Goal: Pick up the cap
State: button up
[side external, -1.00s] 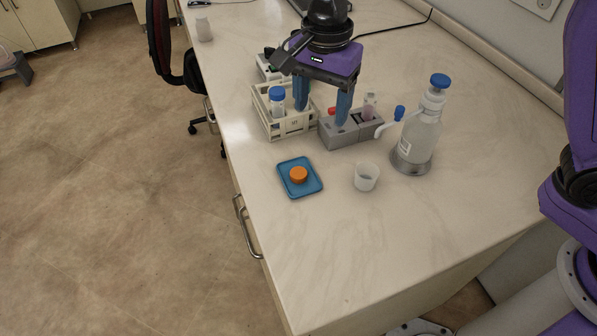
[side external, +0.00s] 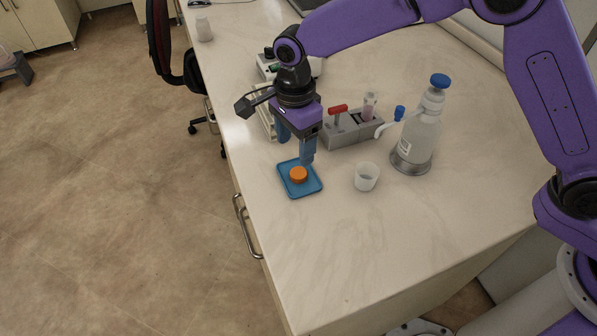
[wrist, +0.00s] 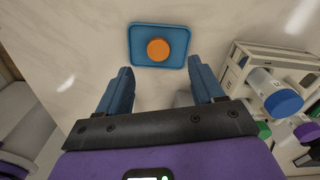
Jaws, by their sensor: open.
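The orange cap (side external: 298,174) lies on a small blue tray (side external: 306,190) near the left edge of the bench. In the wrist view the cap (wrist: 158,49) sits near the middle of the tray (wrist: 140,58), ahead of the fingers. My gripper (side external: 296,153) is open and empty, with its blue fingers pointing down above the far side of the tray. In the wrist view my gripper (wrist: 161,78) has its two fingers wide apart, and the cap lies between their lines but beyond their tips.
A white cup (side external: 366,177) stands right of the tray. A white rack (wrist: 240,62) with a blue-capped tube (wrist: 275,95) is close to my gripper. The front bench is clear.

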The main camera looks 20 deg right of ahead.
aim_at(298, 172)
notch_tip(298, 172, down, 2)
jog(key=shift+f, duration=0.2)
jog(key=f, duration=0.4)
jog(key=shift+s+d, duration=0.15)
jog(key=shift+d, duration=0.2)
jog(key=shift+f, duration=0.6)
jog(key=c, duration=1.1)
